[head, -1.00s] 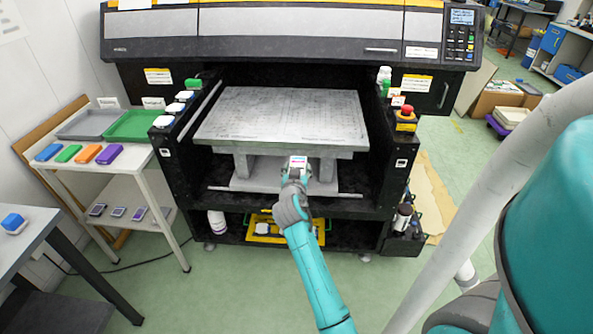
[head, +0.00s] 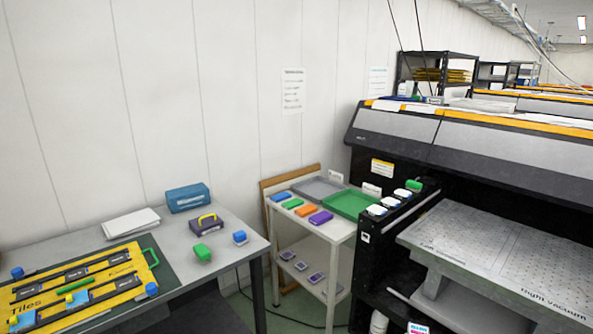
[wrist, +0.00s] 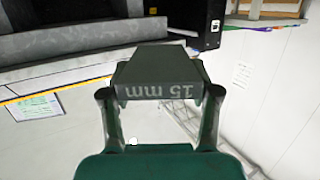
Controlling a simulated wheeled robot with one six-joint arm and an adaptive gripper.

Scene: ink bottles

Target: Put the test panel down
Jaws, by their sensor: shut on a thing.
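My gripper (wrist: 160,95) is shut on a dark block marked "15 mm" in the wrist view, which I take to be the test panel (wrist: 160,80). The lettering is upside down there. The rest of my gripper is cut off below that frame. The panel is held in the air, with nothing seen touching it from below.
A white side table (head: 341,228) holds a grey tray (head: 318,189), a green tray (head: 352,203) and several coloured blocks. Small panels lie on its lower shelf. The printer (head: 470,140) stands right, its bed (head: 490,250) bare. A workbench (head: 225,225) with a yellow board (head: 85,285) stands left.

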